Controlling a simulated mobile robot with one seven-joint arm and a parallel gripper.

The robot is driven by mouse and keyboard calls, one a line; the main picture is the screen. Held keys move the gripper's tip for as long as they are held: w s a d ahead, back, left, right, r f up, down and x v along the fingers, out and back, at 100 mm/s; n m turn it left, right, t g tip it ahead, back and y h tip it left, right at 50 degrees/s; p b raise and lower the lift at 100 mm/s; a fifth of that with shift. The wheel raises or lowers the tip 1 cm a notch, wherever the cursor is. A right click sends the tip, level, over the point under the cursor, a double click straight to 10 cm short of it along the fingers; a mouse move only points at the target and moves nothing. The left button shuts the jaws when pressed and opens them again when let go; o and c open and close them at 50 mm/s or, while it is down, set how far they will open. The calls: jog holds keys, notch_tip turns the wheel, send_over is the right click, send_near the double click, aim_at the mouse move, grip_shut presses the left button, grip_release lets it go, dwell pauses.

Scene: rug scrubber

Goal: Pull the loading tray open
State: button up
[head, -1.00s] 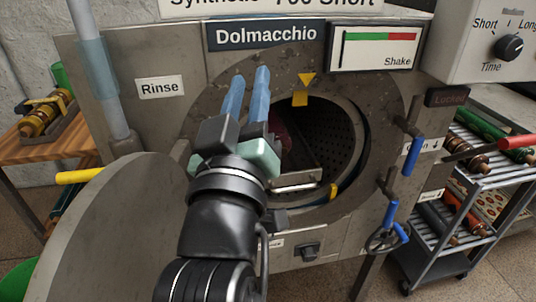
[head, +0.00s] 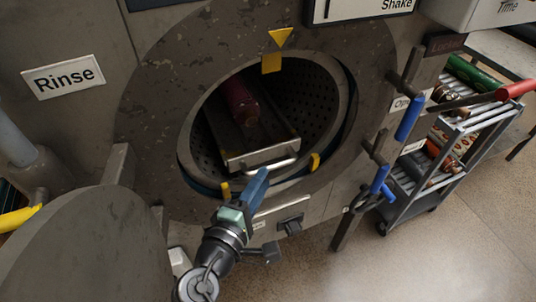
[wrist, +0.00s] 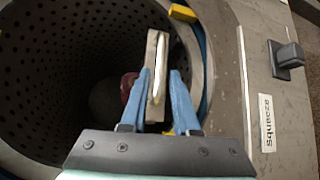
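The loading tray (head: 262,157) is a metal tray inside the perforated drum of the machine, with its front edge and a bar handle (head: 284,166) facing the round opening. A dark red rolled rug (head: 240,100) lies on it. My gripper (head: 256,187) is just below and in front of the handle at the lower rim of the opening. In the wrist view my gripper (wrist: 153,78) has its two blue fingers apart, with the tray's front (wrist: 152,50) and handle (wrist: 160,60) lined up between them. I cannot tell whether the fingers touch the handle.
Yellow stops (head: 315,161) sit at the opening's rim. The round door (head: 85,245) stands open at lower left. Blue-handled levers (head: 408,117) and a red-handled lever (head: 515,90) stick out at right. A cart (head: 440,165) with rolls stands beyond. Floor at lower right is clear.

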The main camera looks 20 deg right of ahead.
aim_at(273, 165)
jog(key=x, duration=0.6)
jog(key=shift+s+d+b, duration=0.1)
jog(key=shift+b, duration=0.2)
grip_shut()
dwell(1.1)
